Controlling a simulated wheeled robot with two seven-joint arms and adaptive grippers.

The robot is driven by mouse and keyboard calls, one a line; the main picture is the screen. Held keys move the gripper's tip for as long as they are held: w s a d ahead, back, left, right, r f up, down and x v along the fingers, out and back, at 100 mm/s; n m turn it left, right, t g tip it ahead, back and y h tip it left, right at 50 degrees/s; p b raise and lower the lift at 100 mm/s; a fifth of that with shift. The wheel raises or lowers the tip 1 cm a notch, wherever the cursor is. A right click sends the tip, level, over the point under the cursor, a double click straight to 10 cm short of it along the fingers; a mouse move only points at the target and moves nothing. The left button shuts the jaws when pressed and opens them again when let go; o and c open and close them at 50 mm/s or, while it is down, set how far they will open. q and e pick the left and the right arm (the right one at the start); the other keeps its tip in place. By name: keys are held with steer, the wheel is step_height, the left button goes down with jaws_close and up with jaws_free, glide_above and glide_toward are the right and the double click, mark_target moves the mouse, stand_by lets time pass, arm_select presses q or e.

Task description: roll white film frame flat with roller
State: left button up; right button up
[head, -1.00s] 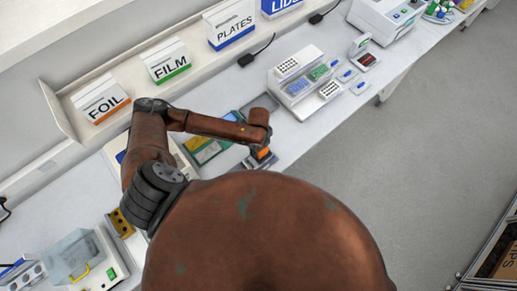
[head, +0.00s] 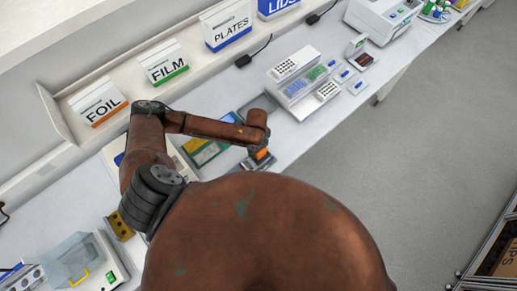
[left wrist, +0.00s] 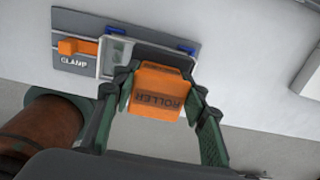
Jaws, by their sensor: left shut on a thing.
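My left gripper (left wrist: 158,105) is shut on the orange roller (left wrist: 158,90), whose face reads "ROLLER" and shows upside down in the left wrist view. The roller is also partly visible in the head view (head: 261,155), under the end of my left arm. Just beyond it in the left wrist view is a pale frame (left wrist: 150,46) with blue clips along its far edge, largely covered by the roller and fingers. I cannot tell whether the roller touches it. Left of the frame is a grey plate marked "CLAMP" with an orange lever (left wrist: 78,46). My right gripper is out of view.
A board with green and yellow areas (head: 203,148) lies beside my left arm. A rack station (head: 303,75) stands farther right on the bench. FOIL (head: 98,103) and FILM (head: 164,64) boxes stand on the back shelf. The bench's front edge runs close to the roller.

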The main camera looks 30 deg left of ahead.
arm_select(q)
steer(key=shift+s+a, duration=0.1)
steer(key=shift+s, duration=0.1)
steer(key=shift+s+a, duration=0.3)
steer(key=shift+s, duration=0.3)
steer(key=shift+s, duration=0.15)
stand_by(0.6)
steer(key=shift+s+a, duration=0.35)
steer(key=shift+s, duration=0.45)
steer(key=shift+f, duration=0.1)
steer(key=shift+s+t, duration=0.1)
steer(key=shift+t, duration=0.3)
